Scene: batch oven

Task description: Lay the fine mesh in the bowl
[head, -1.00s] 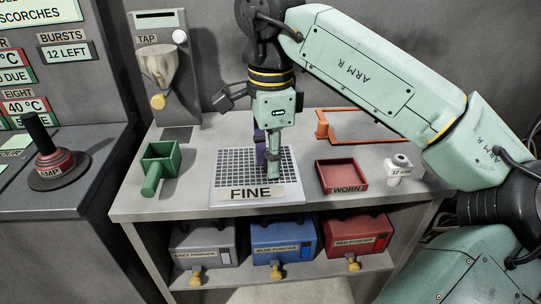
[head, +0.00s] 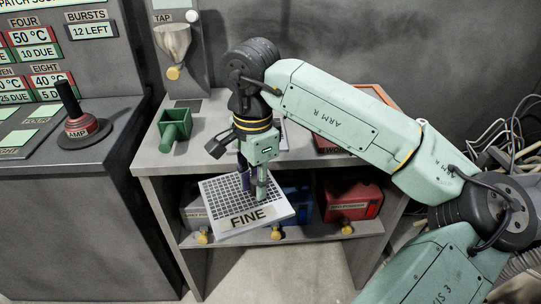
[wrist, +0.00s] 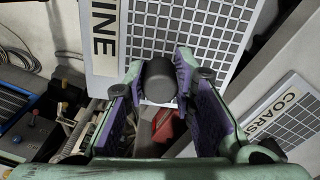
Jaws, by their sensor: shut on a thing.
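The fine mesh (head: 225,195) is a white square plate with a dark grid and a FINE label. It hangs tilted in front of the bench, over the lower shelf's front. My gripper (head: 254,190) is shut on it. In the wrist view the jaws (wrist: 160,70) close around a dark round knob (wrist: 160,82) on the mesh (wrist: 185,35). I can make out no bowl in either view.
A green scoop-like box (head: 176,128) stands on the bench's left, below the tap funnel (head: 172,42). A red powder box (head: 352,198) sits on the shelf. A COARSE mesh (wrist: 295,115) lies at the wrist view's right. A lever (head: 78,115) stands on the left console.

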